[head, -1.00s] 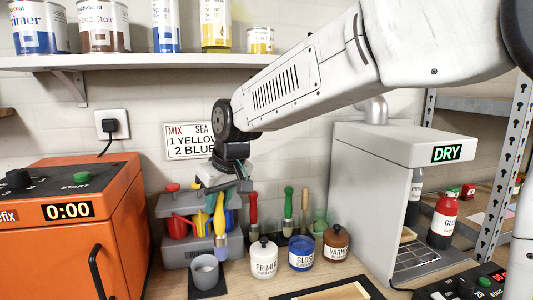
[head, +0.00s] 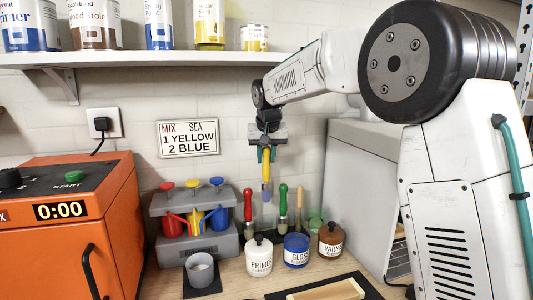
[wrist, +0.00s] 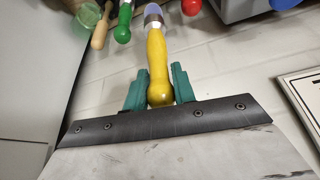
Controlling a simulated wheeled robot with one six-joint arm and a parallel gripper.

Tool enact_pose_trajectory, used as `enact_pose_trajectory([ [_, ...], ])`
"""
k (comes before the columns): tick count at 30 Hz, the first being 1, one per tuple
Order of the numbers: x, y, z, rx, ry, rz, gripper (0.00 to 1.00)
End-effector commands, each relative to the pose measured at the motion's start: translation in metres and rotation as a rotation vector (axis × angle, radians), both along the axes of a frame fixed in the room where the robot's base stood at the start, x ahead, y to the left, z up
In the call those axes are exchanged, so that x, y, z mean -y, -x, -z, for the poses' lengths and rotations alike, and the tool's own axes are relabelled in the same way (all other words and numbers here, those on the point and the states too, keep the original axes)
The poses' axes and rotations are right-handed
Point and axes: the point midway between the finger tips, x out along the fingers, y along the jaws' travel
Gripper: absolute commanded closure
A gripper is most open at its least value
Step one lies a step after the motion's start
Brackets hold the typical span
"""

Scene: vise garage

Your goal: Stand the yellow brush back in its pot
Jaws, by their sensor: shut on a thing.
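The yellow brush (head: 266,172) hangs upright, bristles down, in my gripper (head: 266,155). In the wrist view my green fingertips (wrist: 159,88) are shut on the end of its yellow handle (wrist: 157,65), with the metal ferrule and purplish bristles beyond. In the head view the brush is above the back row, between the red brush (head: 248,204) and the green brush (head: 283,202). Its bristle tip appears to be above the counter. Its pot is not clearly visible; the jars in front hide the bases of that row.
The primer (head: 259,259), gloss (head: 296,250) and varnish (head: 330,240) jars stand in front. A wood-handled brush (head: 300,204) is right of the green one. The dispenser (head: 195,245) and grey cup (head: 200,270) are left; a grey cabinet (head: 365,190) is right.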

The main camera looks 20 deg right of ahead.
Motion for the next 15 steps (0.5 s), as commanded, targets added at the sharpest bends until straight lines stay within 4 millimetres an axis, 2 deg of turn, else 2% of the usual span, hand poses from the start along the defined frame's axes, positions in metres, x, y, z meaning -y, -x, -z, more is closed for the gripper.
enact_pose_trajectory([
  [15,0.0,0.0,0.042,0.0,0.001,-0.002,0.97],
])
